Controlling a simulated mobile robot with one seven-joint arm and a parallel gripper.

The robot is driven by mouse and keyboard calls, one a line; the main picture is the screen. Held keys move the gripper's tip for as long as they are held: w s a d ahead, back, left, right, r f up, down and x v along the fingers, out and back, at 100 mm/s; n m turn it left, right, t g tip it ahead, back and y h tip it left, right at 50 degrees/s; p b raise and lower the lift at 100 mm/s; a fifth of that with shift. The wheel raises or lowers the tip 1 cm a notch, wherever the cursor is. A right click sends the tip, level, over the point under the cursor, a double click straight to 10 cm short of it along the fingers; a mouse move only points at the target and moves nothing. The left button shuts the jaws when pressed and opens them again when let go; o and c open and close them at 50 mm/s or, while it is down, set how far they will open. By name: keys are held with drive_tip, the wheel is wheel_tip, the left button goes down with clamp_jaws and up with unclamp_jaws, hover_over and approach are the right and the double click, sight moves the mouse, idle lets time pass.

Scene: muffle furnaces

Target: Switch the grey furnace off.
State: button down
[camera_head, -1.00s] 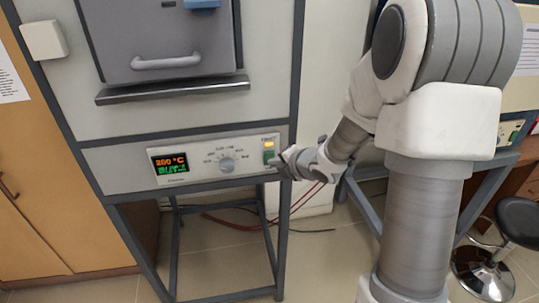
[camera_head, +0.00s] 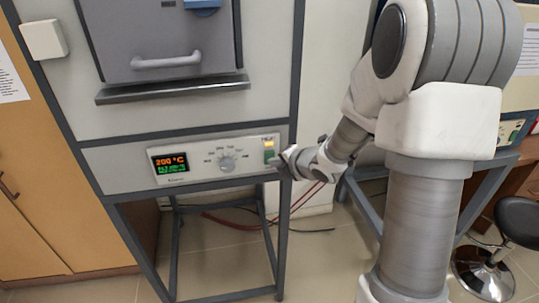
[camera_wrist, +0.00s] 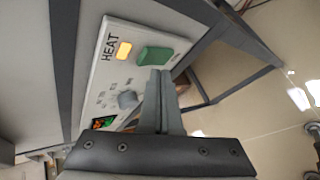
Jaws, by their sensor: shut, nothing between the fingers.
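The grey furnace (camera_head: 165,40) stands in front of me with its door shut. Its control panel (camera_head: 128,178) has a lit display (camera_head: 171,163) reading about 200 °C, a round knob (camera_head: 227,162) and a green switch (camera_head: 269,156) under a lit amber lamp (camera_head: 268,143). In the wrist view the green switch (camera_wrist: 155,55) lies just beyond my fingertips, beside the amber HEAT lamp (camera_wrist: 124,50). My gripper (camera_wrist: 160,72) is shut and empty, its tips at the near edge of the switch. I cannot tell if they touch it. In the head view my gripper (camera_head: 279,161) is at the panel's right end.
A dark metal frame (camera_head: 295,80) surrounds the furnace and panel. A wooden cabinet (camera_head: 40,220) stands at the left. A black stool (camera_head: 485,265) and another bench are at the right. Cables (camera_head: 235,215) lie on the floor below.

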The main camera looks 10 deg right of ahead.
drive_tip(key=shift+w, duration=0.15)
idle(0.8)
drive_tip(key=shift+w, duration=0.25)
drive_tip(key=shift+w, duration=0.3)
idle(0.6)
drive_tip(key=shift+s, duration=0.1)
drive_tip(key=shift+s+b, duration=0.5)
drive_tip(key=shift+s, duration=0.15)
drive_tip(key=s, duration=0.1)
drive_tip(key=s+b, duration=0.1)
drive_tip(key=s, duration=0.3)
drive_tip(key=shift+f+b, duration=0.3)
drive_tip(key=shift+b, duration=0.1)
